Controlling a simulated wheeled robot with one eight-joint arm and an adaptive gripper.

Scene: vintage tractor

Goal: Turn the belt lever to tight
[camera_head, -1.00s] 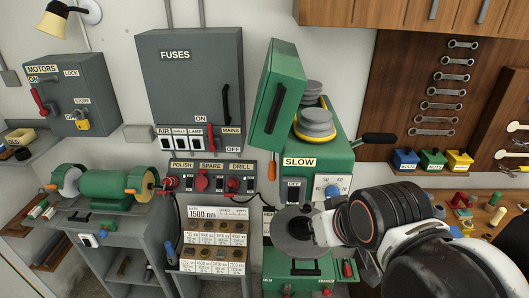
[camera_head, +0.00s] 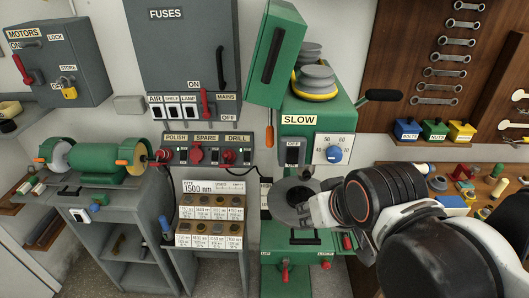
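The green drill press (camera_head: 318,142) stands in the centre, its belt cover (camera_head: 275,68) swung open to the left. Grey stepped pulleys (camera_head: 316,77) with a yellow belt (camera_head: 316,96) show on top. An orange-handled lever (camera_head: 269,136) hangs down at the head's left side. A black-handled lever (camera_head: 380,95) sticks out to the right. No tight marking is readable, so I cannot tell which is the belt lever. My gripper (camera_head: 312,218) is low in front of the round drill table, below both handles. Its fingers are small and partly hidden; their opening is unclear.
A speed dial (camera_head: 334,152) and switch (camera_head: 292,152) sit on the drill's front. The fuse box (camera_head: 190,60) and socket panel (camera_head: 207,151) are left of it. A bench grinder (camera_head: 95,158) stands far left. Small coloured bins (camera_head: 433,132) line the right wall.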

